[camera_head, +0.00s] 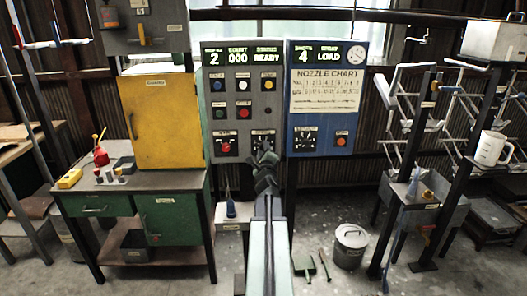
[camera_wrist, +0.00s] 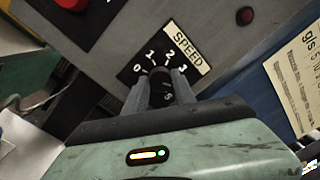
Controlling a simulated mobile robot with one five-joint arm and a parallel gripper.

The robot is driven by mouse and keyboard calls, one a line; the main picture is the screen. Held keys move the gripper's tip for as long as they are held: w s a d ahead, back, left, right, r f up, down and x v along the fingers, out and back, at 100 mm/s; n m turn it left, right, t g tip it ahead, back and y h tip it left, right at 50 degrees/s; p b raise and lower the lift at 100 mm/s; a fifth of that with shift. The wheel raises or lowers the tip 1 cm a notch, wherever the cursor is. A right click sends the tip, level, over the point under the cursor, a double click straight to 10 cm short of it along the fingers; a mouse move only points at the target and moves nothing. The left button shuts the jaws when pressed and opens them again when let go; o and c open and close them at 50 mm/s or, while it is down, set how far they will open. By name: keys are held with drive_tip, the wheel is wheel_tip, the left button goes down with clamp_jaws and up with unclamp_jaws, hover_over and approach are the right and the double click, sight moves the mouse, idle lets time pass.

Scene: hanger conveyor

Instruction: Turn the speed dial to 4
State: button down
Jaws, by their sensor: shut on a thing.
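The black speed dial (camera_wrist: 160,94) sits on a grey panel under a cream label reading SPEED (camera_wrist: 184,46). White marks 0, 1, 2 and 3 show around its far side. The near marks are mostly hidden by my gripper. My gripper (camera_wrist: 159,88) is shut on the dial, one finger on each side. I cannot tell which number the dial points at. In the head view my gripper (camera_head: 265,162) reaches the lower right of the grey panel (camera_head: 218,92) and hides most of the dial.
A red knob (camera_head: 225,147) is left of the dial, with several coloured buttons above. A blue panel (camera_head: 319,130) with a nozzle chart adjoins on the right. The displays show 2, 000, READY and 4, LOAD. A yellow cabinet (camera_head: 160,118) stands on the bench at left.

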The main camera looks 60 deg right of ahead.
drive_tip(key=shift+a+f+m, duration=0.1)
drive_tip(key=shift+m, duration=0.2)
drive_tip(key=c, duration=1)
unclamp_jaws()
drive_tip(key=shift+c, duration=0.2)
